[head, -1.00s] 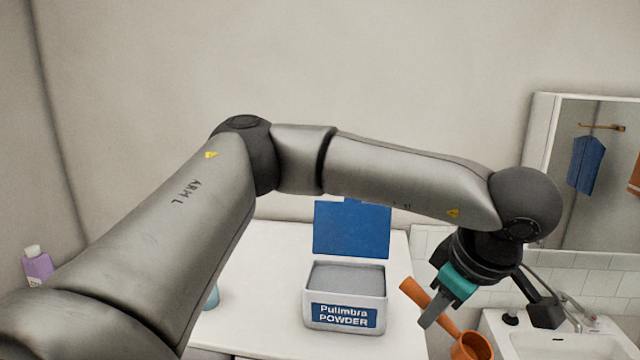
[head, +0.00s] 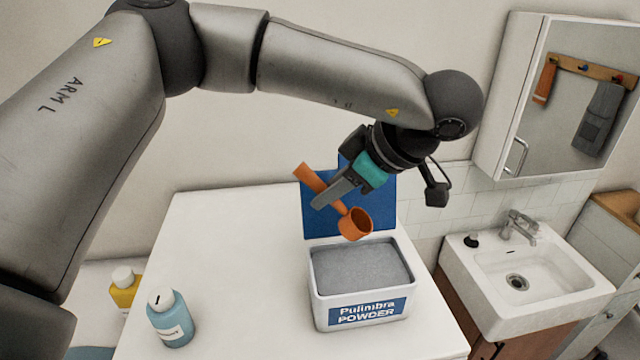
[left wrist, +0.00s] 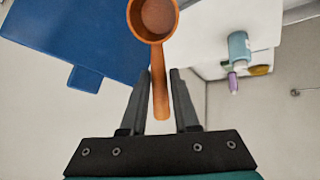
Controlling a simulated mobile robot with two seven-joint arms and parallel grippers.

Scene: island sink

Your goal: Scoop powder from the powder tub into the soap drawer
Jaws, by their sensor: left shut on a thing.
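The powder tub (head: 362,321) is a white box labelled "Pulimbra POWDER". It stands on the white top with its blue lid (head: 385,205) raised at the back, and grey powder (head: 360,268) fills it nearly to the rim. My left gripper (head: 324,202) is shut on the handle of an orange scoop (head: 354,224), above the back part of the tub and in front of the lid. In the left wrist view the scoop's bowl (left wrist: 154,18) looks empty, and its handle passes between the fingers. The soap drawer does not show. My right gripper is not in view.
A light blue bottle (head: 171,320) and a yellow bottle (head: 125,288) stand at the left. A white sink (head: 528,290) with a tap is at the right, below a mirror cabinet (head: 575,110). The white top (head: 235,260) is clear between the blue bottle and the tub.

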